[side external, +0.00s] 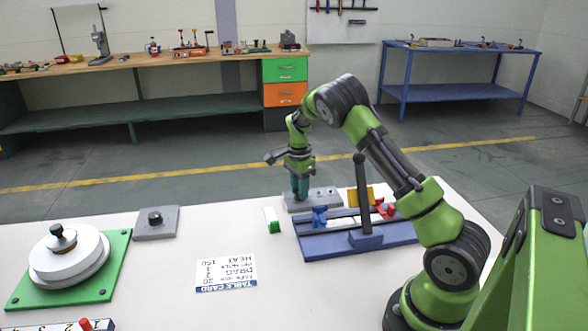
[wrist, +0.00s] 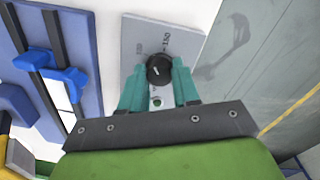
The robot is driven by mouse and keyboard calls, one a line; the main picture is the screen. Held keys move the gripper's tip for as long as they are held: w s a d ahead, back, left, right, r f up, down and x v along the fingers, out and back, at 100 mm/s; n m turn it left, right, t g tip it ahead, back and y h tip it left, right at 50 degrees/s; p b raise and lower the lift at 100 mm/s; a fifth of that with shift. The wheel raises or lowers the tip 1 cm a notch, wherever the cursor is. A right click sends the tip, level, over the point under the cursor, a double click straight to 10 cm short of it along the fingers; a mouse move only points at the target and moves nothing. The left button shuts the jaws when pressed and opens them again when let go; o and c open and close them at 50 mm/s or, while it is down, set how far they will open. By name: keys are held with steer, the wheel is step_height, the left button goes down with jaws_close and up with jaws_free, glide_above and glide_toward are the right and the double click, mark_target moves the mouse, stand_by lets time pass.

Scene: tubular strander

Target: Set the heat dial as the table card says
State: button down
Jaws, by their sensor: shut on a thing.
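The heat dial is a black knob (wrist: 159,69) on a grey plate (wrist: 185,42). In the side view the plate (side external: 326,196) lies at the table's far edge. The plate has printed numbers; the upper one looks like 150, the left one is too blurred to read. A short pale mark shows on the knob. My gripper (wrist: 159,82) has its teal fingers shut on the knob's two sides; in the side view it (side external: 300,194) points down over the plate. The table card (side external: 226,274) lies upside down to the side camera and reads HEAT 150 among its lines.
A blue fixture with rails and an upright lever (side external: 361,195) stands right beside the plate. A green-and-white block (side external: 272,220) lies left of it. Another grey plate with a black knob (side external: 155,218) and a white disc stack (side external: 69,255) are farther left.

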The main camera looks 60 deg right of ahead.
steer(key=m, duration=0.6)
steer(key=shift+r+m, duration=0.1)
steer(key=shift+m, duration=0.2)
stand_by(0.4)
steer(key=c, duration=0.8)
jaws_free()
steer(key=r, duration=1.6)
steer(key=shift+w+d+r, duration=0.15)
steer(key=shift+d+r, duration=0.2)
steer(key=shift+r, duration=0.05)
